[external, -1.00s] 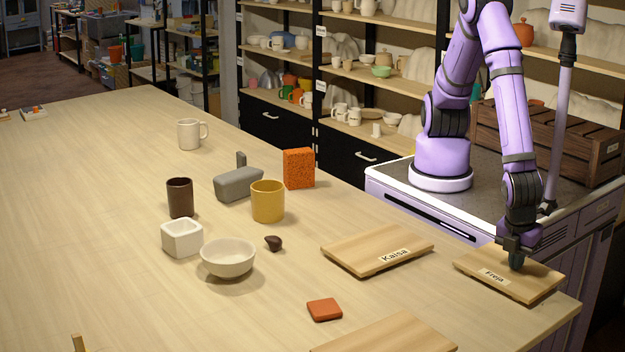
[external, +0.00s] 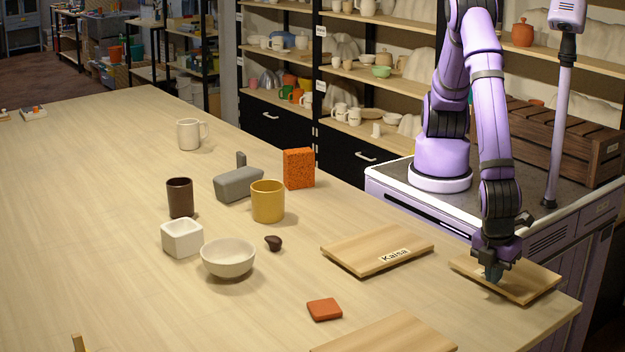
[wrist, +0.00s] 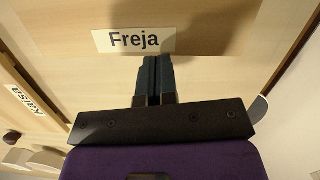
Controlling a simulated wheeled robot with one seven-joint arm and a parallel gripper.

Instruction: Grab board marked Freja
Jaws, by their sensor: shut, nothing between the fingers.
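The board marked Freja (external: 525,278) lies flat at the table's right corner. Its label reads Freja in the wrist view (wrist: 135,39); in the external view my gripper hides the label. My gripper (external: 492,275) is over the left part of this board, pointing down, with its fingers together and nothing between them. In the wrist view the closed fingertips (wrist: 157,62) are just below the label; whether they touch the board I cannot tell. A similar board marked Kaisa (external: 377,250) lies to the left, apart from it.
A third board (external: 390,338) is cut off at the bottom edge. A terracotta tile (external: 324,309), a white bowl (external: 228,258), a dark lump (external: 273,243), a yellow cup (external: 267,202) and an orange sponge (external: 299,168) stand further left. The table's left half is mostly clear.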

